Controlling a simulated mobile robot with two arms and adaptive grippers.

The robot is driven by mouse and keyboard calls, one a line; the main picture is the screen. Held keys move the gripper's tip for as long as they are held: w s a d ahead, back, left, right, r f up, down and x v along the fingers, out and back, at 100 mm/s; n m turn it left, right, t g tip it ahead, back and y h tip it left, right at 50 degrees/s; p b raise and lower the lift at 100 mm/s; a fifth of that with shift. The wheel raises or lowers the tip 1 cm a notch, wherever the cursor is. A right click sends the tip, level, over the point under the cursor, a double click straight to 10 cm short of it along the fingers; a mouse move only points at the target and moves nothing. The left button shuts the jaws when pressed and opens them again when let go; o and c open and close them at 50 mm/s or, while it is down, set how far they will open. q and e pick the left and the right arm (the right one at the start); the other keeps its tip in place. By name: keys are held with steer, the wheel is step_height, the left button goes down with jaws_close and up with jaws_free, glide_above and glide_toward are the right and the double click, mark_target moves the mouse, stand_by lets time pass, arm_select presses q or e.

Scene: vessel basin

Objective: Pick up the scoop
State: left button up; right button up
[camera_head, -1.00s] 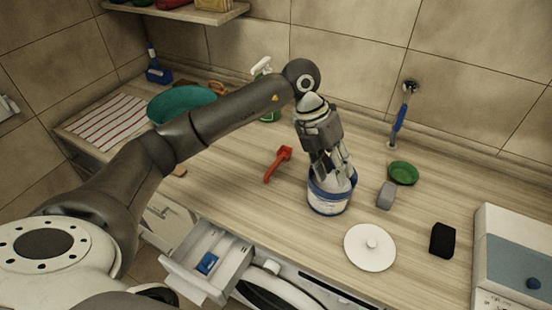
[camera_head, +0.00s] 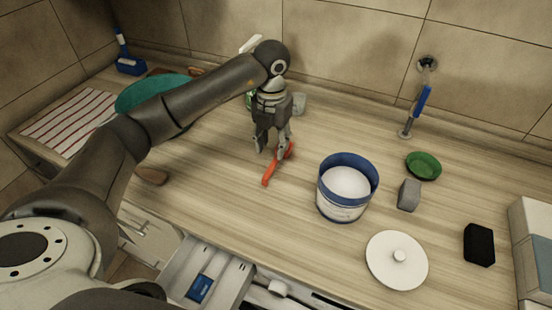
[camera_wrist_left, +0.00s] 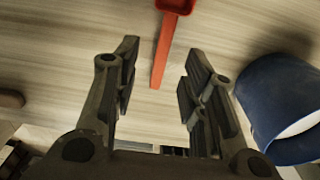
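The red scoop (camera_head: 270,173) lies on the wooden counter, left of the blue tub. My left gripper (camera_head: 269,152) points down over the scoop, with its fingers apart and nothing held. In the left wrist view the scoop's handle (camera_wrist_left: 162,55) lies ahead of the gap between the open fingers (camera_wrist_left: 158,75), and its bowl is cut off at the top edge. In the head view the fingers hide part of the scoop's far end. My right gripper is not seen.
The blue tub (camera_head: 347,160), open and filled with white contents, stands right of the scoop. Its white lid (camera_head: 385,268) lies in front. A grey block (camera_head: 409,195), green dish (camera_head: 423,166) and black block (camera_head: 479,245) are further right. An open drawer (camera_head: 232,285) juts out below the counter.

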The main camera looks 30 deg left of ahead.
mark_target(274, 162)
arm_select(q)
steer(key=shift+s+d+f, duration=0.1)
steer(key=shift+f, duration=0.7)
step_height(274, 162, down, 5)
steer(key=p, duration=0.2)
steer(key=shift+d+p, duration=0.15)
steer(key=shift+p, duration=0.2)
steer(key=shift+f, duration=0.3)
steer(key=shift+c, duration=0.6)
jaws_close()
